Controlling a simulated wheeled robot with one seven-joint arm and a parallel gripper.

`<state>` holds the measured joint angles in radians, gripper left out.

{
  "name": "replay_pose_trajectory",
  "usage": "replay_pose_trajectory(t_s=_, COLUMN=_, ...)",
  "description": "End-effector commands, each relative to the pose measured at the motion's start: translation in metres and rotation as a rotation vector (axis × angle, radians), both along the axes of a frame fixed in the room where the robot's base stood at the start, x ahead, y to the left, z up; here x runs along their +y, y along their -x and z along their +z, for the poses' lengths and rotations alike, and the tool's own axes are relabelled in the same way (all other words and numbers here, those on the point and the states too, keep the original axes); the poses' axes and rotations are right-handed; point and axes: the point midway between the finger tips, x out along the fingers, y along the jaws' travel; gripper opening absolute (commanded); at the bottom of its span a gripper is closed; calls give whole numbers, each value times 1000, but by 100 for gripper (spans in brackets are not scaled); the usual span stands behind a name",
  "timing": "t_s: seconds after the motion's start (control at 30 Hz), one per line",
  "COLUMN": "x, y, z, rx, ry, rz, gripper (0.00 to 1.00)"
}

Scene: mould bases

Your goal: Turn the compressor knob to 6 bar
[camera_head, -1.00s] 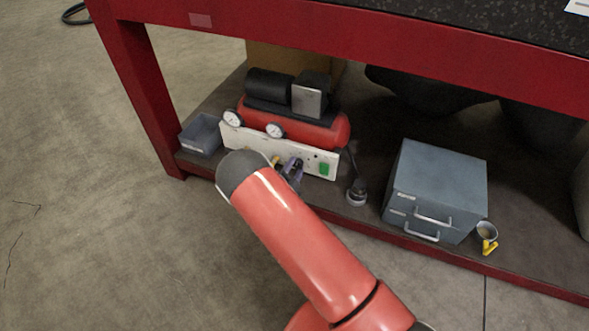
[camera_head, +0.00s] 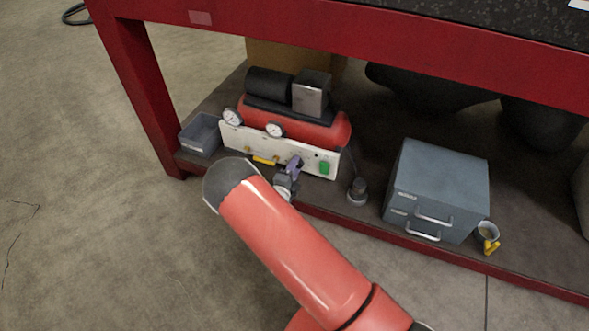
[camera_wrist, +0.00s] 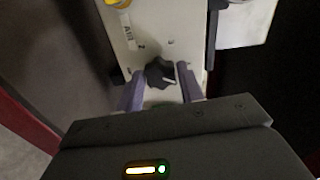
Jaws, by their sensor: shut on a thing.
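The compressor has a red tank (camera_head: 325,135) and a white front panel (camera_head: 231,137), and stands on the low shelf. Its dark lobed knob (camera_wrist: 158,72) with a pale pointer line shows on the panel in the wrist view. My gripper (camera_head: 295,163) is at the panel's front, its purple fingers on either side of the knob. In the wrist view my gripper (camera_wrist: 160,82) is shut on the knob. The pointer line slants towards the right in that view. In the head view the knob is hidden by the fingers. Two round gauges (camera_head: 232,117) (camera_head: 274,130) sit above the panel; their readings are too small to tell.
A yellow handle (camera_head: 265,160) and a green switch (camera_head: 324,168) flank my gripper on the panel. A grey bin (camera_head: 200,135) stands left. A dark round object (camera_head: 357,191), a grey drawer cabinet (camera_head: 440,180) and a mug (camera_head: 487,232) stand right. The red bench (camera_head: 400,50) is overhead.

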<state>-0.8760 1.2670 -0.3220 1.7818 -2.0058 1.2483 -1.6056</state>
Motion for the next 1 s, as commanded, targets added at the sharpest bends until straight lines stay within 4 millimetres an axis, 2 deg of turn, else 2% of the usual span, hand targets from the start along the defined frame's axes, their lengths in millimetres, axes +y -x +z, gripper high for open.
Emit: replay_pose_trajectory(t_s=1.0, x=-1, y=1, z=0, rx=-328, ry=-907, rz=-3, gripper=15)
